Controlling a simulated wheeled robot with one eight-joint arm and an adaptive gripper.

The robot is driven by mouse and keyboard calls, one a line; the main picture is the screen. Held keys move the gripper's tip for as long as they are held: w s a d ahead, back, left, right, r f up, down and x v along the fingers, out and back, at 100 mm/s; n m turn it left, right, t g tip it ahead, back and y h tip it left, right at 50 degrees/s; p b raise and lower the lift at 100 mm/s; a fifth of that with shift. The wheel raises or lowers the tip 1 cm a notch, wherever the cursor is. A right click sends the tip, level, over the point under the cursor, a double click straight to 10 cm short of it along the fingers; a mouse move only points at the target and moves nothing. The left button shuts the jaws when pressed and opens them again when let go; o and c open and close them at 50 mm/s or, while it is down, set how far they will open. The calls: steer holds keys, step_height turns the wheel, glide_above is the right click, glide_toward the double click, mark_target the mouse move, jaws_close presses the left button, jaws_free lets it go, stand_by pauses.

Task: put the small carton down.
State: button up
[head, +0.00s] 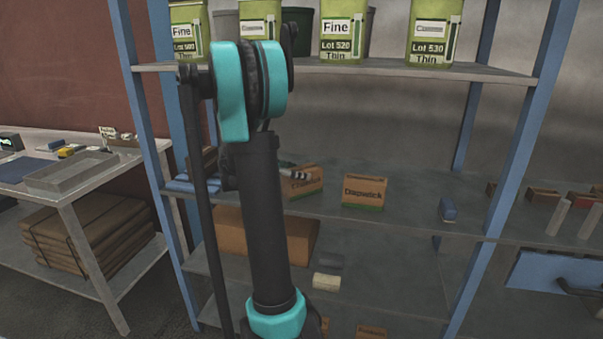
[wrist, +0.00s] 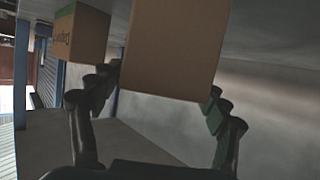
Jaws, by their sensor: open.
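A small brown carton (head: 305,184) with a green base stands upright on the middle shelf, partly hidden by my arm. In the wrist view, which appears upside down, the plain side of this carton (wrist: 170,50) fills the upper middle, between the fingers of my gripper (wrist: 160,92). The fingers are spread, with a visible gap on the right side; whether the left finger touches the carton I cannot tell. A similar labelled carton (head: 363,192) stands to its right on the same shelf, and it also shows in the wrist view (wrist: 80,36).
Green tins (head: 434,35) stand on the shelf above. A larger brown box (head: 232,233) sits below. Blue posts (head: 533,110) frame the rack.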

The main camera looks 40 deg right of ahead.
steer(key=s+v, duration=0.1)
steer(key=v, duration=0.9)
steer(key=s+a+f+n+t+y, duration=0.1)
steer(key=s+a+f+n+y, duration=0.3)
steer(key=s+a+f+n, duration=0.2)
steer(key=s+a+f+n+t+y, duration=0.2)
steer(key=s+a+f+n+y, duration=0.3)
steer(key=a, duration=0.6)
steer(key=s+a+f+n+t+y, duration=0.2)
steer(key=s+a+f+n+y, duration=0.2)
steer(key=s+a+f+n, duration=0.3)
step_height(320, 180, down, 3)
steer(key=a, duration=0.2)
steer(key=shift+s+a+r+n, duration=0.15)
steer(key=shift+s+a+n, duration=0.15)
steer(key=shift+n, duration=0.1)
